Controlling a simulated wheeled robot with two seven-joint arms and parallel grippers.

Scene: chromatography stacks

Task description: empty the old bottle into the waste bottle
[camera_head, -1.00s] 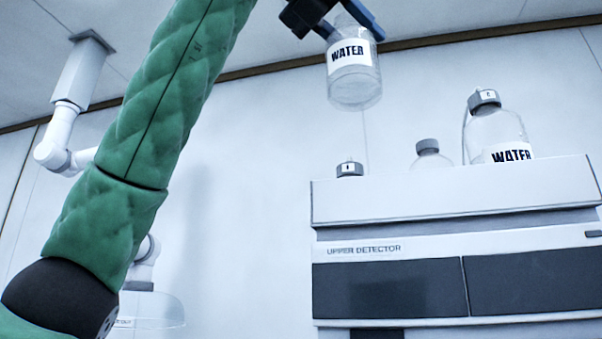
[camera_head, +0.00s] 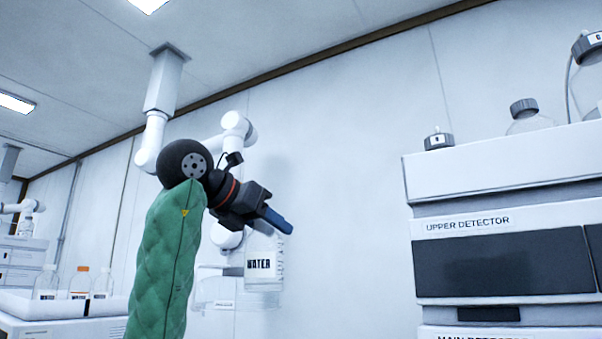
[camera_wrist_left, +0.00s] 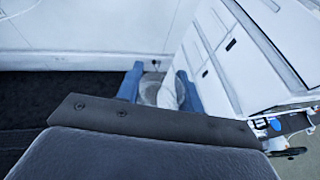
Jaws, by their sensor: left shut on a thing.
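A clear bottle labelled WATER (camera_head: 263,266) hangs upright from my left gripper (camera_head: 273,222), well left of the instrument stack. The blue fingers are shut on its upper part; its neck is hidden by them. In the left wrist view the same bottle (camera_wrist_left: 158,93) shows from above between the two blue fingers (camera_wrist_left: 160,88). I cannot tell if it holds liquid. No bottle in view is readable as waste. Three small bottles, one with an orange cap (camera_head: 80,283), stand in a tray at the far left. My right gripper is not in view.
The stack marked UPPER DETECTOR (camera_head: 480,250) stands at the right with a grey-capped bottle (camera_head: 524,118) and another bottle (camera_head: 588,75) on top. A white jointed extraction arm (camera_head: 165,95) hangs behind my left arm. Bare wall fills the space between bottle and stack.

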